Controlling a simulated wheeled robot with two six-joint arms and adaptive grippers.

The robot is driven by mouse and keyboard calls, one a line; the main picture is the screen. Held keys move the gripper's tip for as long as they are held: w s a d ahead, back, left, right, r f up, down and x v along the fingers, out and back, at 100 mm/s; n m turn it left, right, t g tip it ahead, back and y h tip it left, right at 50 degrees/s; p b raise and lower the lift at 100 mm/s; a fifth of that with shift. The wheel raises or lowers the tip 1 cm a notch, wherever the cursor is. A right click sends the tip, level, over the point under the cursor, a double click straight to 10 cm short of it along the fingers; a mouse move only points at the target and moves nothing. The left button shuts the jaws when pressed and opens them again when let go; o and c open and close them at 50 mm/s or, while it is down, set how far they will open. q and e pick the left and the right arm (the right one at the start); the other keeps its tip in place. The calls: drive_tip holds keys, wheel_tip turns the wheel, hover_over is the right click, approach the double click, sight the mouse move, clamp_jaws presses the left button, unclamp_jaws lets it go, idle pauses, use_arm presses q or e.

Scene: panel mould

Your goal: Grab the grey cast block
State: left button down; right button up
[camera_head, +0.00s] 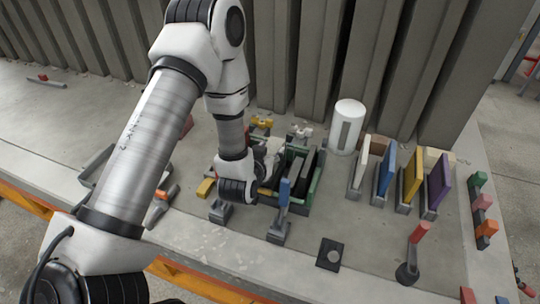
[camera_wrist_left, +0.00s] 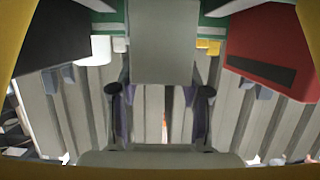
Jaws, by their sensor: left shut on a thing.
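The grey cast block (camera_wrist_left: 165,42) fills the top middle of the left wrist view, between my left gripper's fingers. My left gripper (camera_wrist_left: 162,88) is shut on it. In the head view the left gripper (camera_head: 262,168) is low at the left side of the green mould box (camera_head: 316,186), partly hidden by my own wrist. The block cannot be made out clearly there. Green edges of the box show at the top of the wrist view. My right gripper is not in view.
A blue-handled tool (camera_head: 284,194) stands just in front of the box. A white cylinder (camera_head: 347,126) stands behind it. Upright white, blue (camera_head: 386,172), yellow and purple panels stand to the right. A dark square plate (camera_head: 330,253) lies in front. Tall grey panels line the back.

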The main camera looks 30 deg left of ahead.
use_arm(q)
drive_tip(key=s, duration=0.1)
drive_tip(key=s+b, duration=0.1)
drive_tip(key=s, duration=0.1)
drive_tip(key=shift+d+f, duration=0.2)
drive_tip(key=shift+d, duration=0.15)
drive_tip(key=shift+s+d+r+b, duration=0.15)
drive_tip(key=shift+s+r+b, duration=0.2)
drive_tip(key=shift+s+r, duration=0.25)
wheel_tip(320, 180, up, 13)
drive_tip(key=p, duration=0.8)
drive_tip(key=shift+r+p, duration=0.15)
drive_tip(key=shift+p, duration=0.25)
